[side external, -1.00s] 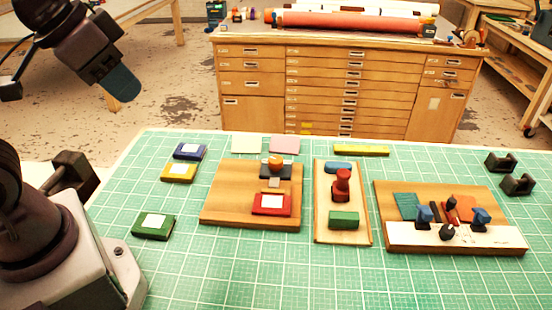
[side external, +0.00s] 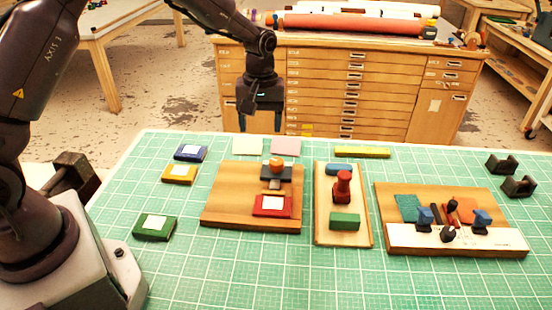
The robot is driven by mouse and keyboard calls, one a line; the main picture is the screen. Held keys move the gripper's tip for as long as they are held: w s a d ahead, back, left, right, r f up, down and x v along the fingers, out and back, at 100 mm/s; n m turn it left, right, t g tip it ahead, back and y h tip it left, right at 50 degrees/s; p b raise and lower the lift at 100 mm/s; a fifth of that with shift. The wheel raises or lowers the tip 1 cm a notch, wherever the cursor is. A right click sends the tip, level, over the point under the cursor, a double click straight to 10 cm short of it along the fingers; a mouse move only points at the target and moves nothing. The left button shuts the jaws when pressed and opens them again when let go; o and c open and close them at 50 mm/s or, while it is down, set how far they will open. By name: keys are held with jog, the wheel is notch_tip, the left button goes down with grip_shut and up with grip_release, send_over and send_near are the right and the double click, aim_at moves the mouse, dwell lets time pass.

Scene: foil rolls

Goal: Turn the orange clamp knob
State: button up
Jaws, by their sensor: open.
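The orange clamp knob (side external: 277,166) is a small round knob on top of a dark block (side external: 262,175) at the back right of a wooden board (side external: 228,205). A small tan piece (side external: 274,184) lies just in front of it, and a red block with a white label (side external: 272,206) sits nearer on the same board. My gripper (side external: 262,122) points down, open and empty, above the far edge of the mat. In the picture it is above and slightly left of the knob, apart from it.
A narrow board (side external: 324,225) with a red knob (side external: 343,186) stands to the right. A larger board (side external: 390,242) with blue and dark parts is further right. Blue, yellow and green labelled blocks (side external: 154,227) lie left. The front of the green mat (side external: 290,280) is clear.

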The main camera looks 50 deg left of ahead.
aim_at(276, 161)
jog(key=w+n, duration=0.4)
jog(key=n, duration=0.1)
jog(key=shift+t, duration=0.4)
jog(key=f, duration=1.3)
jog(key=shift+w+a, duration=0.25)
jog(key=shift+w, duration=0.1)
jog(key=shift+r, duration=0.1)
jog(key=shift+c, duration=0.4)
jog(key=c, duration=0.8)
jog(key=shift+c, duration=0.2)
